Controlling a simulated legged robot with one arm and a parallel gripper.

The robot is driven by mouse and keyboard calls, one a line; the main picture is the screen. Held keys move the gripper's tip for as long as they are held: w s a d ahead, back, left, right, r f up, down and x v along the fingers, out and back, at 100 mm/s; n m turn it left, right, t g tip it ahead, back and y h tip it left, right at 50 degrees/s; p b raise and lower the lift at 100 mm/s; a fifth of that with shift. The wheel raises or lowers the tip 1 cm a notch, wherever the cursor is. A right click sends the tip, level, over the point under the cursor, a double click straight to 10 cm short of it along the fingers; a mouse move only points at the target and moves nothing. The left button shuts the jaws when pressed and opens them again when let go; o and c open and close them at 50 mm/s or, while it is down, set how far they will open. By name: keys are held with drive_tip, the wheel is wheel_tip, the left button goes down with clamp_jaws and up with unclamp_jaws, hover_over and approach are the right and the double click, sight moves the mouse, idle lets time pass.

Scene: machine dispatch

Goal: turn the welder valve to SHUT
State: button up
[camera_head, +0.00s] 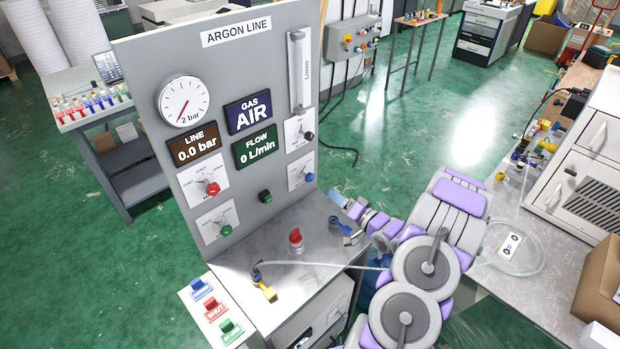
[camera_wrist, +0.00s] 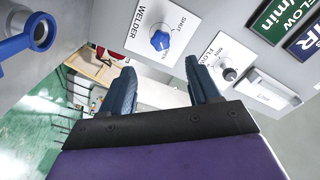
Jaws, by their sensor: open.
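The welder valve is a round blue knob (camera_wrist: 160,40) on a white plate marked WELDER, with SHUT and OPEN lettering, in the upper middle of the wrist view. In the head view a small blue knob (camera_head: 309,177) sits on the lower right of the grey ARGON LINE panel (camera_head: 250,60). My gripper (camera_wrist: 162,82) is open and empty, its two dark blue fingers apart. The knob appears beyond the fingertips, between them in the picture, and not gripped. In the head view my gripper (camera_head: 336,197) is just right of the panel. I cannot tell which mark the knob points to.
A dark FLOW knob (camera_wrist: 230,73) sits near the right finger. A blue-ringed fitting (camera_wrist: 40,32) is at the wrist view's left. A red knob (camera_head: 295,238) and a yellow-ended hose (camera_head: 264,284) are on the bench below the panel. Green floor lies open behind.

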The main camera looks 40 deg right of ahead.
sight(311, 179)
drive_tip(key=w, duration=0.8)
drive_tip(key=w+a+b, duration=0.1)
drive_tip(key=w, duration=0.4)
drive_tip(key=shift+c, duration=0.3)
drive_tip(key=shift+s+f, duration=0.1)
drive_tip(key=c, duration=1)
